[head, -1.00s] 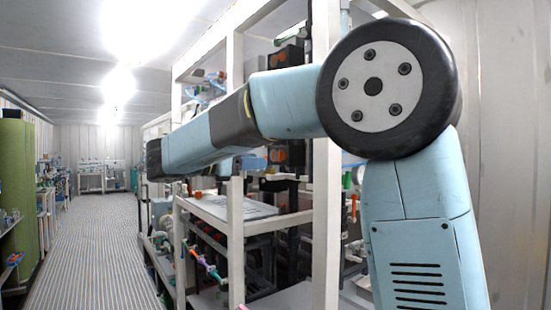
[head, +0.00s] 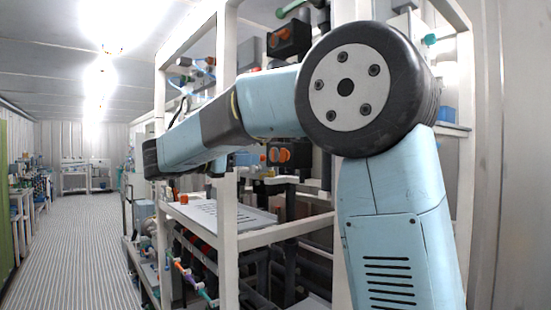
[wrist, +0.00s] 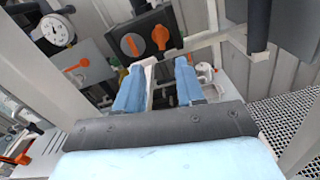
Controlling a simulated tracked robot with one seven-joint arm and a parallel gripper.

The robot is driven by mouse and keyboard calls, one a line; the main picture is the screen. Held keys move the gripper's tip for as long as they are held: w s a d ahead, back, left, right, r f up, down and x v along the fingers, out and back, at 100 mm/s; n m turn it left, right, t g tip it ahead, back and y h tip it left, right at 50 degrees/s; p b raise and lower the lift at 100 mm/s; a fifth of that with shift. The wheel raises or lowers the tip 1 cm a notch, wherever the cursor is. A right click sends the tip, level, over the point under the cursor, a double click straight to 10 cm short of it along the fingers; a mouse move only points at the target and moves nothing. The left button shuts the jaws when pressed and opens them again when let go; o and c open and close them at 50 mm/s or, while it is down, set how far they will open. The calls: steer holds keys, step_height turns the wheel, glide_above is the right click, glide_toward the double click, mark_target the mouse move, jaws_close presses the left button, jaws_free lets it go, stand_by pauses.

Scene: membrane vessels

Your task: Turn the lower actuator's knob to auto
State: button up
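The lower actuator (head: 283,156) is a dark box with orange knobs, on the rack just below my arm in the head view; my arm partly covers it. The upper actuator (head: 288,40) is a similar black box with orange knobs above my arm. In the wrist view a black actuator box (wrist: 145,38) shows ahead of my gripper, with an orange knob (wrist: 160,37) at its right; I cannot tell which actuator it is. My gripper (wrist: 160,75) is open and empty, its two blue fingers apart and below the knobs in the picture. The knob's setting is unreadable.
A white rack post (head: 228,240) and a shelf with a flat white panel (head: 222,218) stand close to my arm. A round gauge (wrist: 54,30) and an orange lever (wrist: 76,65) lie left in the wrist view. The striped floor aisle (head: 85,250) is clear.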

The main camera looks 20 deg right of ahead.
mark_target(280, 156)
steer(key=x, duration=1)
steer(key=shift+w+d+r, duration=0.1)
steer(key=shift+d, duration=0.2)
steer(key=shift+c, duration=0.2)
steer(key=c, duration=0.6)
